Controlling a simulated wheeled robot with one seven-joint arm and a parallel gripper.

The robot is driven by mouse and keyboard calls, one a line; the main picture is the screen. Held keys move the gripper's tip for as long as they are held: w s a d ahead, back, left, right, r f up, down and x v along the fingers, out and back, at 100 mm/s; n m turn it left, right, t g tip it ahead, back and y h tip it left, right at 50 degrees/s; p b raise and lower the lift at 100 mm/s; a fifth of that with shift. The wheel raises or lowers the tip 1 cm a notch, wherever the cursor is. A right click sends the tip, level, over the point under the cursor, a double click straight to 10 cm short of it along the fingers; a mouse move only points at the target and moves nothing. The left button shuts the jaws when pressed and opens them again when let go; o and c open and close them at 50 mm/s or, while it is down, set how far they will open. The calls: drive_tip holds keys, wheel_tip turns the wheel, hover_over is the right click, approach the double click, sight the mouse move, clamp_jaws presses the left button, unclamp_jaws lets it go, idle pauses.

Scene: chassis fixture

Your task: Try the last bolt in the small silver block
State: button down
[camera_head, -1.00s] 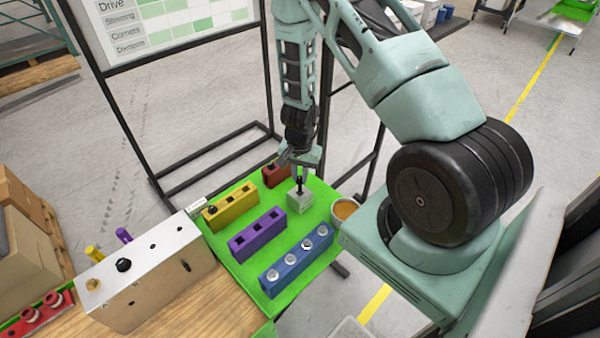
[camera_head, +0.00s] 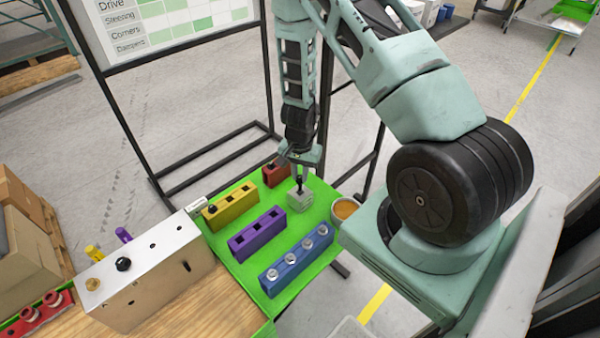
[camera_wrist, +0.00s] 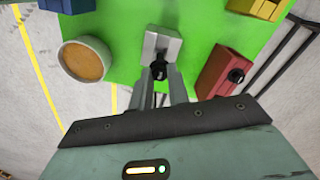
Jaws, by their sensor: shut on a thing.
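The small silver block (camera_head: 300,201) stands on the green tabletop, right of the yellow block. It also shows in the wrist view (camera_wrist: 168,45), with a dark slot in its top. My gripper (camera_head: 299,176) is right above this block, pointing down. In the wrist view its two fingers (camera_wrist: 159,78) are shut on a black bolt (camera_wrist: 159,70), which sits at the near edge of the silver block. The bolt looks upright in the head view. Whether its lower end is in a hole or only touching the block, I cannot tell.
On the green table (camera_head: 218,240) stand a red block (camera_head: 275,174) with a black bolt, a yellow block (camera_head: 232,207), a purple block (camera_head: 257,233) and a blue block (camera_head: 296,260) with silver bolts. An orange-filled bowl (camera_head: 345,209) is at right. A large metal block (camera_head: 150,280) stands at left.

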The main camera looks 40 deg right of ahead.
sight(300, 190)
drive_tip(key=shift+f, duration=0.1)
drive_tip(key=shift+f+b, duration=2.4)
drive_tip(key=shift+f, duration=0.2)
drive_tip(key=c, duration=1.3)
unclamp_jaws()
drive_tip(key=shift+o, duration=0.2)
drive_tip(key=shift+r, duration=0.15)
drive_tip(key=shift+r+p, duration=2.45)
drive_tip(key=shift+r, duration=0.45)
